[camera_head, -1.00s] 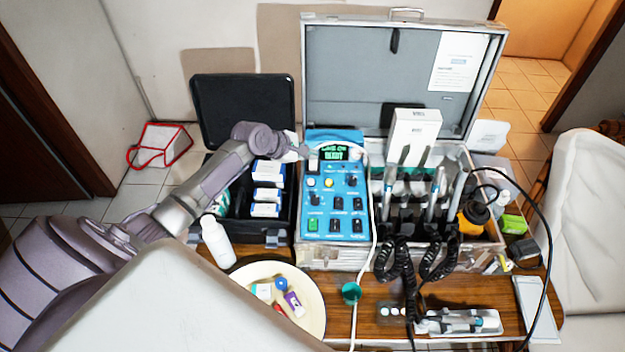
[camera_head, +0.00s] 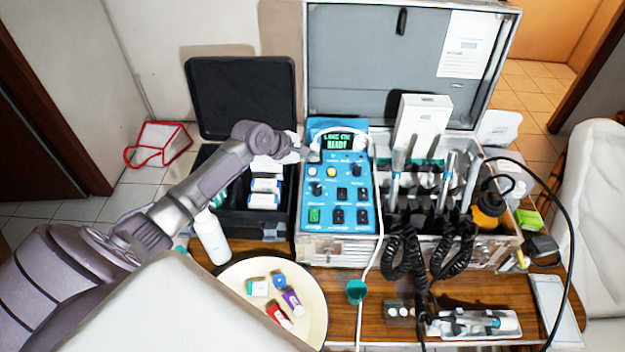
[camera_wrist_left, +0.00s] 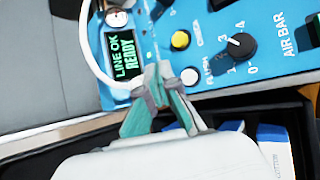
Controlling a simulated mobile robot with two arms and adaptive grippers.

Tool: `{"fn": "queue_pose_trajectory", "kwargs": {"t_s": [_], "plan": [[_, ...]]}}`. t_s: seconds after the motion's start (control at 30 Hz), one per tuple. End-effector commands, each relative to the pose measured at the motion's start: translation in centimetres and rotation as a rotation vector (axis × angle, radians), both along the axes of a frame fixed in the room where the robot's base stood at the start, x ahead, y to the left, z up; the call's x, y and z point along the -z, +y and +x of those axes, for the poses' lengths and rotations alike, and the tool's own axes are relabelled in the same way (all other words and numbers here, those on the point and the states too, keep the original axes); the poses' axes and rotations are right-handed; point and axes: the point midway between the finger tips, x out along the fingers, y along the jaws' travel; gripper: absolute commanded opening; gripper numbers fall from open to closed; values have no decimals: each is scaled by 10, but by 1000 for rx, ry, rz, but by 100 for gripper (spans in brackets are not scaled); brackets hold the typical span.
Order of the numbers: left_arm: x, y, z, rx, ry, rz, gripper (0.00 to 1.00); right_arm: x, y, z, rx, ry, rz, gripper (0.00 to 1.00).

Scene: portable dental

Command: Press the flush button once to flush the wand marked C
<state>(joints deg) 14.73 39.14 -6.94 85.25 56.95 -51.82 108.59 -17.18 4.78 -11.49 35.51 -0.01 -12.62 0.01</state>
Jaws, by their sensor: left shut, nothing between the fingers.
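The blue control panel (camera_head: 356,216) sits in the open case, and its display (camera_wrist_left: 122,55) reads "LINE OK READY" in the wrist view. A white round button (camera_wrist_left: 190,76) lies beside a label that appears to read FLUSH. A yellow button (camera_wrist_left: 181,40) is farther in from the panel edge. My left gripper (camera_head: 313,155) is shut and empty over the panel's upper left; in the wrist view its fingertips (camera_wrist_left: 164,72) are just beside the white button. Contact cannot be told. Several wands, including one (camera_head: 396,178), stand in the case; their letters are unreadable. My right gripper is out of view.
A dial (camera_wrist_left: 240,46) is near the buttons. A black case (camera_head: 240,98) with white boxes stands left of the panel. A white bottle (camera_head: 212,238) and a round dish (camera_head: 235,275) are in front. A white tube arcs by the display; black coiled cords hang right.

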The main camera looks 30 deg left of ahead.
Motion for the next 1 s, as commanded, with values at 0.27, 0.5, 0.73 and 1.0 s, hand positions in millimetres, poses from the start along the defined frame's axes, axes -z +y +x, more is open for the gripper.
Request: {"fn": "queue_pose_trajectory", "kwargs": {"t_s": [0.27, 0.5, 0.73, 1.0], "plan": [[26, 0, 1, 2, 0, 0, 0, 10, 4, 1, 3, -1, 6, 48], [26, 0, 1, 1, 1, 1, 0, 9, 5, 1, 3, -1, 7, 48], [26, 0, 1, 1, 1, 1, 0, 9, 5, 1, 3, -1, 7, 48], [26, 0, 1, 1, 1, 1, 0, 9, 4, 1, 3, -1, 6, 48]]}}
